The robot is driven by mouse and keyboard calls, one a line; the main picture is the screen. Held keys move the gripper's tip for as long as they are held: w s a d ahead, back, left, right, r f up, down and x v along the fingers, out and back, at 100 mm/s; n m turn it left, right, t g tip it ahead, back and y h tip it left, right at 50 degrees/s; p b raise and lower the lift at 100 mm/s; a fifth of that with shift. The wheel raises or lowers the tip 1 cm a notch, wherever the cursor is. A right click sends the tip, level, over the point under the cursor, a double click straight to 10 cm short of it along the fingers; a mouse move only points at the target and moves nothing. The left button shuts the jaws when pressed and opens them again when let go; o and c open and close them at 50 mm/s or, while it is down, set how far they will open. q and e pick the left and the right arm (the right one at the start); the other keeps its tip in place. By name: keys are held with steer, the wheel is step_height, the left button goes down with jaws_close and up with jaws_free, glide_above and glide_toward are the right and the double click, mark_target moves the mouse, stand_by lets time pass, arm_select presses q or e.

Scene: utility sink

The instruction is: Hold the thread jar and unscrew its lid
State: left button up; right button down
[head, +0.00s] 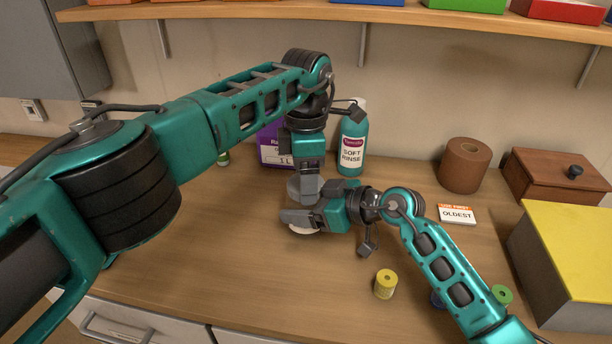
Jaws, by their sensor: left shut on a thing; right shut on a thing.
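The thread jar (304,231) stands on the wooden counter near the middle of the head view, mostly hidden by my grippers. A pale part of it shows below my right gripper. Its grey round lid (293,187) shows in part at the top. My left gripper (309,192) reaches down from above and is shut on the lid. My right gripper (298,217) comes in from the right, lies about level, and is shut on the jar's body. The contact points of the fingers are hidden.
Behind stand a purple box (268,152) and a teal rinse bottle (352,148). At right are a brown roll (465,167), a wooden box (556,180), an "OLDEST" card (457,214) and a yellow-topped box (572,240). A yellow spool (386,284) stands in front. The counter's front left is clear.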

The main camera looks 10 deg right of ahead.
arm_select(q)
steer(key=o, duration=1.2)
steer(key=shift+c, duration=0.2)
steer(key=shift+s, duration=0.1)
steer(key=shift+r, duration=2.3)
arm_select(e)
jaws_free()
